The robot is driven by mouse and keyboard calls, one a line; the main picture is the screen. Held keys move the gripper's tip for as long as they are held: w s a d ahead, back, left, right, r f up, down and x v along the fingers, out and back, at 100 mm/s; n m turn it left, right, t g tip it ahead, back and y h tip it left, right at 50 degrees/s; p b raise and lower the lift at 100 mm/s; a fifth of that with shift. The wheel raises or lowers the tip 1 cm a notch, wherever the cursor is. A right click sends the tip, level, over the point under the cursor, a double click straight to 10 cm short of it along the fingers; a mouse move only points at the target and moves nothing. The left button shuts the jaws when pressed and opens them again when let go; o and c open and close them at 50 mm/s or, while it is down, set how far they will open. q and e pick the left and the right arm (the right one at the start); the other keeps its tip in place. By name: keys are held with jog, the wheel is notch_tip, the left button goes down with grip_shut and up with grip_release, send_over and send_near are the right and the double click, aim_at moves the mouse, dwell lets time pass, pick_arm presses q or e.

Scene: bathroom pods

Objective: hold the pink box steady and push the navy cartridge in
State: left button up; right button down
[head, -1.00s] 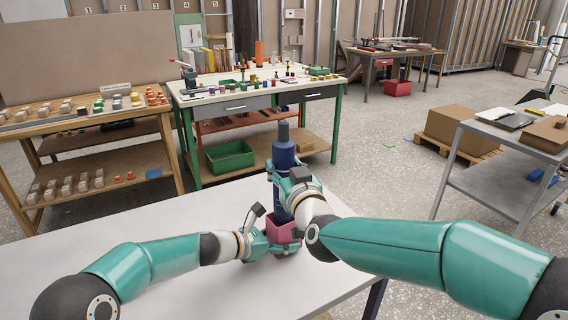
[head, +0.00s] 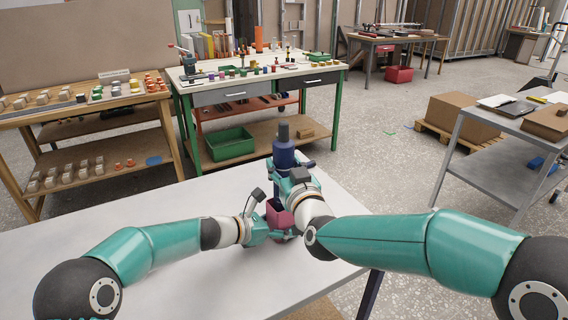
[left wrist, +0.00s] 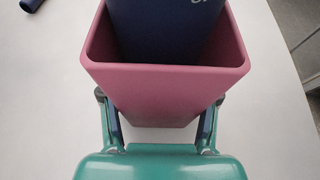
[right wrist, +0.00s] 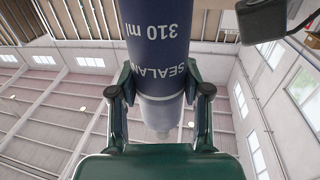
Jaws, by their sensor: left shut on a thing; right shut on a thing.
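The pink box (head: 279,217) stands on the white table with its top open. My left gripper (head: 262,231) is shut on its side, and the fingers also show against the box in the left wrist view (left wrist: 160,135). The navy cartridge (head: 284,154) is upright, its lower end inside the box mouth, as the left wrist view shows (left wrist: 165,30). Its depth in the box is hidden. My right gripper (head: 284,180) is shut around the cartridge above the box. The right wrist view shows the fingers on both sides of the cartridge (right wrist: 158,40), which bears "310 ml" lettering.
The white table (head: 150,215) is clear to the left of the box. A small navy piece (left wrist: 31,4) lies at the top left of the left wrist view. A green-legged workbench (head: 265,82) with small items stands behind, and a grey cart (head: 490,170) at the right.

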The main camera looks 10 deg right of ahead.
jog(key=shift+c, duration=2.2)
grip_release()
jog(key=shift+s, duration=0.1)
jog(key=v, duration=1.1)
jog(key=shift+s, duration=0.35)
jog(key=shift+d, duration=0.1)
